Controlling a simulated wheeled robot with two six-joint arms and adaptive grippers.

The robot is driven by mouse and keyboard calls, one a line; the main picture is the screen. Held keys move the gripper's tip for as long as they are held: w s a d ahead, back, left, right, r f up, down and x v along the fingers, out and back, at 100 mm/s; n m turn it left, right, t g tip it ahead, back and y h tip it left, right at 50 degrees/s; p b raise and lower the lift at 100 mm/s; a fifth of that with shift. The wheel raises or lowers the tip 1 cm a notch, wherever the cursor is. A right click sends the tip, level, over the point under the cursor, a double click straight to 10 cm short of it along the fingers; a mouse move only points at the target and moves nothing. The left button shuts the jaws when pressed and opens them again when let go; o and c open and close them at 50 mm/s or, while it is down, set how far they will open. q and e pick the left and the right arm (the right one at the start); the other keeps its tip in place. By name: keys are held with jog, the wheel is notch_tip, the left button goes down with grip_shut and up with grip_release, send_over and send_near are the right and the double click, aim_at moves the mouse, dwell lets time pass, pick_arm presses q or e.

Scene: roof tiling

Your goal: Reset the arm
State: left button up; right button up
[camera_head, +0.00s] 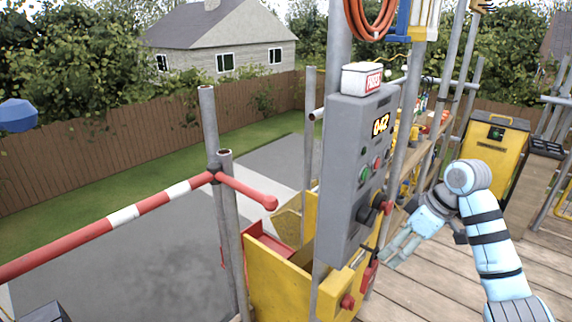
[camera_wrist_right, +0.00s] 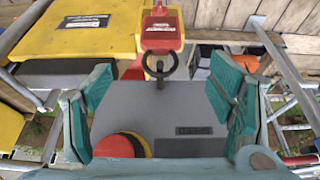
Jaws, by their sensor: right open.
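My right gripper (camera_head: 390,254) is at the end of the pale blue arm, beside the lower right edge of a grey control box (camera_head: 345,180). Its fingers are apart with nothing between them. The right wrist view also shows the open gripper (camera_wrist_right: 160,100), its two teal fingers on either side of a grey surface. That view also shows a black ring (camera_wrist_right: 160,65) under a red part (camera_wrist_right: 160,30), and a round red, yellow and black part (camera_wrist_right: 120,146). My left gripper is not in view.
A red and white rail (camera_head: 125,217) runs left. Wooden decking (camera_head: 410,300) lies below.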

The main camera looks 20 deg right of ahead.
jog(key=s+a+f+m+h, duration=0.1)
jog(key=s+a+f, duration=0.4)
jog(key=f, duration=0.4)
jog(key=s+a+f+m+h, duration=0.1)
jog(key=s+a+f, duration=0.3)
jog(key=f, duration=0.6)
jog(key=s+a+f+m+h, duration=0.1)
jog(key=s+a+f+m, duration=0.15)
jog(key=s, duration=0.65)
jog(key=s+a+f+m+h, duration=0.1)
jog(key=s+a+m, duration=0.15)
jog(key=s, duration=0.55)
notch_tip(320, 180, down, 21)
jog(key=s+d+g, duration=0.1)
jog(key=s+d, duration=0.1)
jog(key=s, duration=0.1)
jog(key=s+f+g, duration=0.1)
jog(key=s+f, duration=1)
jog(key=s, duration=0.1)
jog(key=shift+s+d+y, duration=0.2)
jog(key=shift+s+y, duration=0.1)
jog(key=shift+s, duration=0.1)
